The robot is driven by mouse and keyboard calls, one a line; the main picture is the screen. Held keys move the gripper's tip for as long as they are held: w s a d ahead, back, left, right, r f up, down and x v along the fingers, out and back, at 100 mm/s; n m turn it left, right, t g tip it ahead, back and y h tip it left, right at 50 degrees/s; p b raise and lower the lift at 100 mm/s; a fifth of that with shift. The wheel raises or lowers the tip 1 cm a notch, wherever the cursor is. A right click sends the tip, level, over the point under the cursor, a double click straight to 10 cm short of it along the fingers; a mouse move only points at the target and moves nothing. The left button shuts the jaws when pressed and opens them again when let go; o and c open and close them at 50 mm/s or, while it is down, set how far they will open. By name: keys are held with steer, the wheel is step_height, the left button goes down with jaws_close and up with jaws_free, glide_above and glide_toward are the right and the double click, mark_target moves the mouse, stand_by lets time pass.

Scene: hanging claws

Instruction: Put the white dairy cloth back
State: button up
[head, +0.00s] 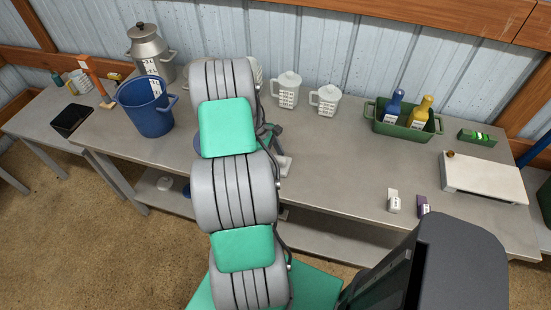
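I cannot clearly make out a white dairy cloth. A small white piece (284,166) shows at the bench's front edge, just right of my arm; it may be part of the cloth, but most of it is hidden. My arm reaches forward over the middle of the steel bench (335,150) and covers what lies behind it. Dark parts that may belong to my gripper (270,133) show beside the arm, above the white piece. Its fingers are hidden, so whether it is open or holding something cannot be seen.
Left are a blue bucket (150,112), a metal milk can (150,52) and an orange-handled tool (96,80). Two white jugs (288,90) stand at the back. Right are a green crate with bottles (402,128), a white slab (484,180) and two small boxes (394,202).

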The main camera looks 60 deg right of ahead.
steer(key=shift+f, duration=0.2)
steer(key=o, duration=1.2)
steer(key=shift+r, duration=0.1)
steer(key=v, duration=1.2)
steer(key=shift+r+b, duration=0.15)
steer(key=shift+b, duration=0.25)
steer(key=w+a+r+t+h, duration=0.1)
steer(key=w+a+r+t, duration=0.1)
steer(key=w+a+r, duration=0.55)
steer(key=w+a+r+t+h, duration=0.1)
steer(key=w+a+r+t, duration=0.3)
steer(key=a, duration=0.6)
steer(key=s+a+r+m+t+y, duration=0.1)
steer(key=s+a+t+y, duration=0.1)
steer(key=a, duration=2.3)
steer(key=shift+s+r+m+y, duration=0.3)
steer(key=shift+s+y, duration=0.1)
steer(key=shift+s, duration=0.25)
